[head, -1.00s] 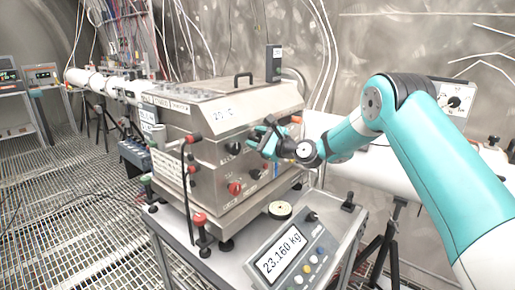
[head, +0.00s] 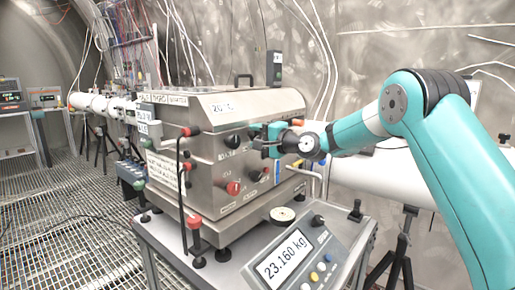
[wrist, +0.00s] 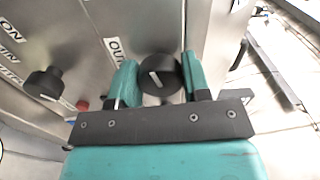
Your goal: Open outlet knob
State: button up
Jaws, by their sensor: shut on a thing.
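The outlet knob (wrist: 160,78) is black and round with a white pointer line that runs slantwise. It sits on the steel panel beside a label of which "OUT" shows in the wrist view. My gripper (wrist: 159,62) has one teal finger on each side of this knob and is shut on it. In the head view my gripper (head: 264,140) is at the upper right of the steel box's front, and it hides the knob there.
Another black knob (wrist: 43,85) sits left of my gripper, with a red knob (wrist: 82,105) near it. The steel box (head: 215,165) stands on a cart with a scale display (head: 283,257) in front. A white pipe (head: 375,180) runs behind my arm.

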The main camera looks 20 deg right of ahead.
jog(key=n+b, duration=0.6)
jog(key=b, duration=0.1)
jog(key=shift+f+n, duration=0.3)
jog(key=shift+f, duration=0.1)
jog(key=n+b, duration=0.4)
jog(key=shift+d+r, duration=0.1)
jog(key=shift+r, duration=0.05)
jog(key=shift+n, duration=0.4)
jog(key=o, duration=0.9)
jog(key=b+v, duration=0.3)
jog(key=v, duration=1.4)
jog(key=shift+s+d+r, duration=0.1)
jog(key=shift+d, duration=0.05)
